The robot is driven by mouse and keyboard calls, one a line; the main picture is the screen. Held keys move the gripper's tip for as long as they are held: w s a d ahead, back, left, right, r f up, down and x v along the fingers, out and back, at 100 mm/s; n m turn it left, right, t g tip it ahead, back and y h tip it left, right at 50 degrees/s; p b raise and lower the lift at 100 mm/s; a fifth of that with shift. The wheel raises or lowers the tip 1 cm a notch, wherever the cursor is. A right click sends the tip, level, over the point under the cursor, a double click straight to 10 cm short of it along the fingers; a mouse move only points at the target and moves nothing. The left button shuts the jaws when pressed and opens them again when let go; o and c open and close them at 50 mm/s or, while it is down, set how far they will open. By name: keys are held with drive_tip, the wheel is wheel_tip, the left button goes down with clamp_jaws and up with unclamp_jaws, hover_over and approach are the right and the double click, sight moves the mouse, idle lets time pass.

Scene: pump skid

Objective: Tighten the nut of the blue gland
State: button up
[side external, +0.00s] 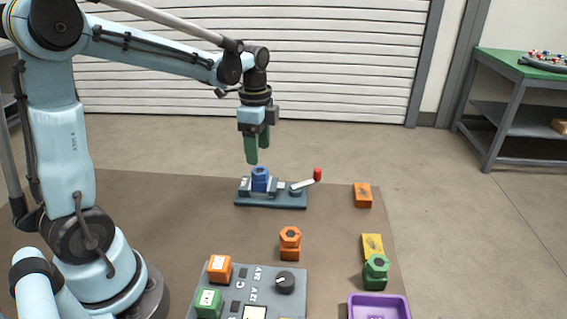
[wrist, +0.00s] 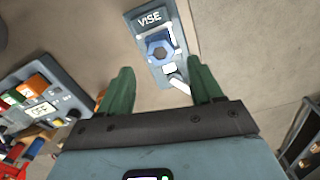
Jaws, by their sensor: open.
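The blue gland (side external: 260,180) stands upright in the vise (side external: 270,195), with its nut (side external: 260,172) on top. In the wrist view the blue hex nut (wrist: 159,51) shows from above, on the vise (wrist: 140,24) marked VISE. My gripper (side external: 257,150) has green fingers and points down above the gland, with a clear gap between them. In the wrist view my gripper (wrist: 158,88) is open and empty, and the nut lies beyond the fingertips, roughly midway between them. The vise has a lever with a red knob (side external: 317,174) on its right. How tight the nut sits cannot be told.
An orange gland (side external: 290,243) and a green gland (side external: 376,271) stand nearer the camera. An orange block (side external: 363,195) and a yellow block (side external: 372,246) lie at right. A grey panel (side external: 270,286) with a knob and a purple tray (side external: 379,306) are in front. The mat around the vise is clear.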

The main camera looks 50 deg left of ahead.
sight(260, 168)
wheel_tip(260, 168, up, 7)
idle(0.4)
drive_tip(key=s+d+f+n+t, duration=0.5)
drive_tip(key=s+d+n+t, duration=0.2)
drive_tip(key=d+n, duration=0.3)
drive_tip(key=shift+s+n, duration=0.6)
